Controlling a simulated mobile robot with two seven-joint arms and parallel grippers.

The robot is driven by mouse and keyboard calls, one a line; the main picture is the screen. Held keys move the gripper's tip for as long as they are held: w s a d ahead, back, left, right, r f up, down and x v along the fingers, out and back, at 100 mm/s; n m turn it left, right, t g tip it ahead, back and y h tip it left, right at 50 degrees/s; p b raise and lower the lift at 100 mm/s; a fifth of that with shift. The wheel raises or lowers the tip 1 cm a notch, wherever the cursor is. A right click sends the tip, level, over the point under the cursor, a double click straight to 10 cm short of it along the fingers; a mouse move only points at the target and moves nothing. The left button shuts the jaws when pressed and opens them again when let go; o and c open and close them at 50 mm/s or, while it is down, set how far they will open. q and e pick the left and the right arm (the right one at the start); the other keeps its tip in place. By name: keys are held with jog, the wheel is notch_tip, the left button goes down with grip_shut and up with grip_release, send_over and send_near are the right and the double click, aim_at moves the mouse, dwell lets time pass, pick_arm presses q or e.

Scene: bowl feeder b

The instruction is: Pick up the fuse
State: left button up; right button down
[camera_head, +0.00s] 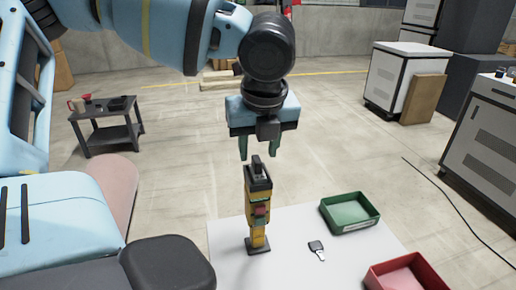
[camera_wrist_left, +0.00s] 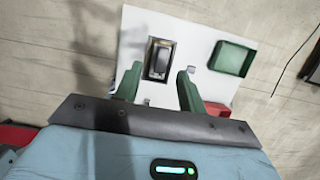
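A yellow and black upright device (camera_head: 258,215) with a red part on its front stands on the white table. A dark piece with a grey face (camera_head: 258,167) sits at its top; it could be the fuse, but I cannot tell for certain. My left gripper (camera_head: 258,150) is above this piece, pointing down, with its green fingers apart and nothing between them. In the left wrist view the dark, grey-faced piece (camera_wrist_left: 160,58) shows in the device's dark top frame, just beyond the open fingers. My right gripper is not in view.
The white table (camera_head: 290,270) also holds a green tray (camera_head: 352,228), a red tray (camera_head: 405,275) and a small dark key-like object (camera_head: 317,248). A dark side table (camera_head: 108,135) stands at the back left. White cabinets (camera_head: 400,80) stand at the right.

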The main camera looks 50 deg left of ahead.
aim_at(258, 162)
pick_arm(q)
jog(key=shift+x, duration=1.2)
jog(key=shift+f, duration=0.25)
jog(key=shift+c, duration=0.3)
grip_shut()
jog(key=shift+r, duration=0.1)
notch_tip(258, 162, up, 10)
jog(key=p, duration=0.1)
